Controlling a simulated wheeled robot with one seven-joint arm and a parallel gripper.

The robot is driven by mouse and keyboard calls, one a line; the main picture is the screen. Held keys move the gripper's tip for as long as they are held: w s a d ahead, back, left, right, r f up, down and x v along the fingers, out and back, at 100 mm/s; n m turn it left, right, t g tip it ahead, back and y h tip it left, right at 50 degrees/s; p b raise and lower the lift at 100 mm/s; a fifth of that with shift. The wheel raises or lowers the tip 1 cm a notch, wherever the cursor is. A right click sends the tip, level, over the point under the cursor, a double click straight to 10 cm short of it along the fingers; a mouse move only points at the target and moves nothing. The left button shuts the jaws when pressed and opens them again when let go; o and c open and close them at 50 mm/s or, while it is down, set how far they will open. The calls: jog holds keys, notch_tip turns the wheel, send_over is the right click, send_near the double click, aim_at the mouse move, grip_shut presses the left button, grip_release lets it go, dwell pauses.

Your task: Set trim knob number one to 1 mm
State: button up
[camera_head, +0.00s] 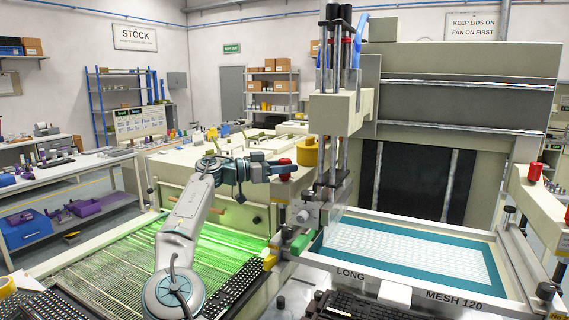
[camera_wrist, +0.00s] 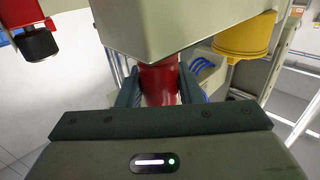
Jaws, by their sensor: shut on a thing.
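My gripper (camera_head: 272,167) reaches to the right in the head view, at a red knob (camera_head: 287,169). In the wrist view the same red knob (camera_wrist: 158,80) stands between the two dark fingers of my gripper (camera_wrist: 160,92), which are shut on it from both sides. A pale block covers the knob's upper part there. I cannot read a number or a millimetre scale on the knob in either view.
A yellow cylinder (camera_head: 307,154) stands close right of my gripper; it also shows in the wrist view (camera_wrist: 245,36). The press column (camera_head: 344,115) rises beside it. A screen frame (camera_head: 410,243) marked MESH 120 lies right. Another red knob (camera_head: 535,171) is far right.

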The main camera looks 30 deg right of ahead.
jog(key=shift+r, duration=0.1)
jog(key=o, duration=0.9)
jog(key=shift+o, duration=0.2)
jog(key=shift+w+a, duration=0.2)
jog(key=shift+a, duration=0.35)
jog(key=b+v, duration=0.1)
jog(key=v, duration=1.1)
jog(key=shift+a, duration=0.35)
jog(key=shift+w, duration=0.1)
